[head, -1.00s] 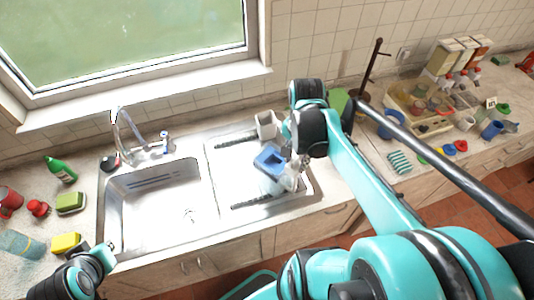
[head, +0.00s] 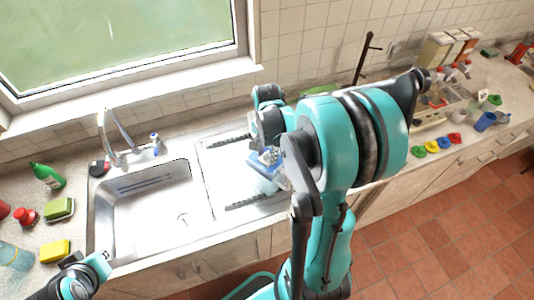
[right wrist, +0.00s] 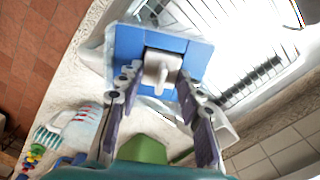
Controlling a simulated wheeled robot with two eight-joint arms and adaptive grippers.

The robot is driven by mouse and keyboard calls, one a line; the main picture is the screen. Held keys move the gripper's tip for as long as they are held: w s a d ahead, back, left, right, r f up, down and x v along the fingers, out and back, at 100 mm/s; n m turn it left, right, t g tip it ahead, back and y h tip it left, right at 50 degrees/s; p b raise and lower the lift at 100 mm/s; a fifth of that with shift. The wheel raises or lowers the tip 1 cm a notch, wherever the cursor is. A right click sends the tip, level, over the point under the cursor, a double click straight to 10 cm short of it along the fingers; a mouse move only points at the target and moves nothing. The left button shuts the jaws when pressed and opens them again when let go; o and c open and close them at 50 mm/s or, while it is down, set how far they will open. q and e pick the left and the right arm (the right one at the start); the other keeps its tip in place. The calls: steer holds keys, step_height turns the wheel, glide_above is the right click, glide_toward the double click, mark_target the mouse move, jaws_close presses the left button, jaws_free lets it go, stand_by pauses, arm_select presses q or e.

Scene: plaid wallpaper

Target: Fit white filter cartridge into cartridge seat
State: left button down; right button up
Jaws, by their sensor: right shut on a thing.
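The white filter cartridge (right wrist: 162,68) shows in the right wrist view between my right fingertips, at the dark opening of the blue cartridge seat (right wrist: 197,56). It appears inside or directly over the opening; how deep it sits cannot be told. My right gripper (right wrist: 160,85) is shut on it. In the head view the blue seat (head: 262,160) tops a clear jug on the drainboard, and my right arm hides the cartridge. My left gripper (head: 103,262) is at the sink's front left, away from the jug; its jaws are too small to read.
The steel sink (head: 150,205) lies left of the drainboard. A yellow sponge (head: 55,251) and a green bottle (head: 48,176) stand at the left. Colored lids (head: 432,146) lie on the right counter.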

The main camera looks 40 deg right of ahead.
steer(key=shift+r, duration=0.1)
steer(key=shift+f+b, duration=0.3)
steer(key=shift+s+a+f, duration=0.2)
steer(key=shift+s, duration=0.05)
steer(key=o, duration=1)
steer(key=shift+o, duration=0.8)
steer(key=shift+w+d+f, duration=0.1)
steer(key=shift+w+d, duration=0.05)
steer(key=shift+w, duration=0.1)
steer(key=shift+s, duration=0.1)
